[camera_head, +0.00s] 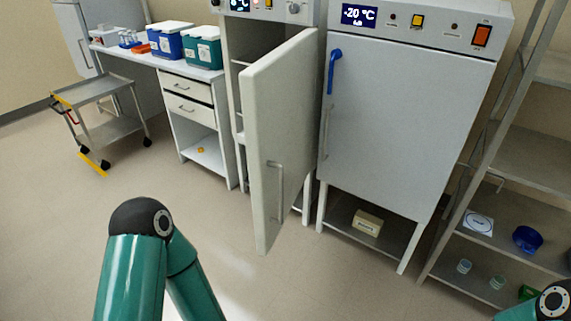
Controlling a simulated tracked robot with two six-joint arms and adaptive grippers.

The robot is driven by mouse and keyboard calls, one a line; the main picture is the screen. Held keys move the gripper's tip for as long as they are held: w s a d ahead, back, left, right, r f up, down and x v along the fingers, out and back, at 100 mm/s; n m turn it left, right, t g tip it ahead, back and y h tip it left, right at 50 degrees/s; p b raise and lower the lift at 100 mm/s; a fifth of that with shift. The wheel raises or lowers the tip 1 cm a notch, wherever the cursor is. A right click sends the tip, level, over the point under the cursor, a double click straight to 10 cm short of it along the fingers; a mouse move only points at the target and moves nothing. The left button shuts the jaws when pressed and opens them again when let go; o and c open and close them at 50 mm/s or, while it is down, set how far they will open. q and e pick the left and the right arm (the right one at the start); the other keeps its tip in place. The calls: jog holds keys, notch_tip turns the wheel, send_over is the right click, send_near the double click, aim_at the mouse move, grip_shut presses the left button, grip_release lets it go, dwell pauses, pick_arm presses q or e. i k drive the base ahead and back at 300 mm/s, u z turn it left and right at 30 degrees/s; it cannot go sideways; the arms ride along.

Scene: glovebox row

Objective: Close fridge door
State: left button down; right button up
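The fridge door (285,135) is white and stands well open, swung out toward me from the fridge (265,30) at the centre. A vertical metal handle (275,190) is on its outer face, low down. The fridge's shelves show in the gap left of the door. Its display above is partly cut off by the top edge. My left arm shows only its teal links and dark elbow at the bottom, apart from the door. My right arm's elbow is at the bottom right corner. Neither gripper is in view.
A closed -20 °C freezer (400,120) with a blue handle (335,70) stands right of the fridge. A metal rack (510,200) is at the right. A counter with blue (171,42) and green (203,50) boxes and a cart (105,110) are at the left. The floor before the door is clear.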

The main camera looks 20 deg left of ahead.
aim_at(277, 90)
jog(key=i, duration=0.9)
